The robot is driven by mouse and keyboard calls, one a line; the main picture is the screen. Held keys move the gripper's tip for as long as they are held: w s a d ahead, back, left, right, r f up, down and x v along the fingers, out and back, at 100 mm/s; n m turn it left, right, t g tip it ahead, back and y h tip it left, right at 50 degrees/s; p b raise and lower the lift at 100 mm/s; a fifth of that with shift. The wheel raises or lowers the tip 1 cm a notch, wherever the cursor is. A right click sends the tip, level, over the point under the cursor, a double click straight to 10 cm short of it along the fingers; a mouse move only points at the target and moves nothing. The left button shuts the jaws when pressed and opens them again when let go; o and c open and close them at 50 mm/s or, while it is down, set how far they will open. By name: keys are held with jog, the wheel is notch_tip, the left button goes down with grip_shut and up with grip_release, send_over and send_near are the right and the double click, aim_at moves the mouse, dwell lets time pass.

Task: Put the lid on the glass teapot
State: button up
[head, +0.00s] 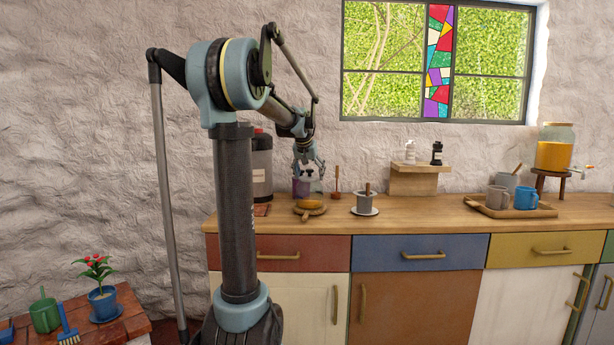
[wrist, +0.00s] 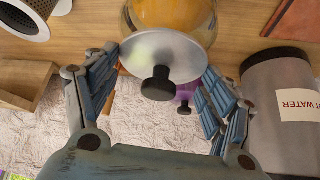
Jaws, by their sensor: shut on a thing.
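The lid (wrist: 150,50) is a pale grey disc with a black knob (wrist: 160,84). In the wrist view it lies between the fingertips of my gripper (wrist: 160,62), which is shut on it, seemingly by its rim. The glass teapot (wrist: 172,14) with amber content shows just beyond the lid, which hides part of its top. In the head view my gripper (head: 308,168) is above the teapot (head: 308,204), over the wooden counter. The lid is too small there to make out clearly. I cannot tell whether the lid touches the teapot.
A grey hot water canister (wrist: 285,110) stands close beside my right finger in the wrist view. A purple container (head: 300,187) is behind the teapot. A tray (head: 490,209) holds mugs.

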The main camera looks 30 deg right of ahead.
jog(key=shift+f, duration=0.1)
dwell(0.3)
jog(key=o, duration=1.4)
jog(key=shift+o, duration=0.2)
jog(key=shift+r, duration=3.5)
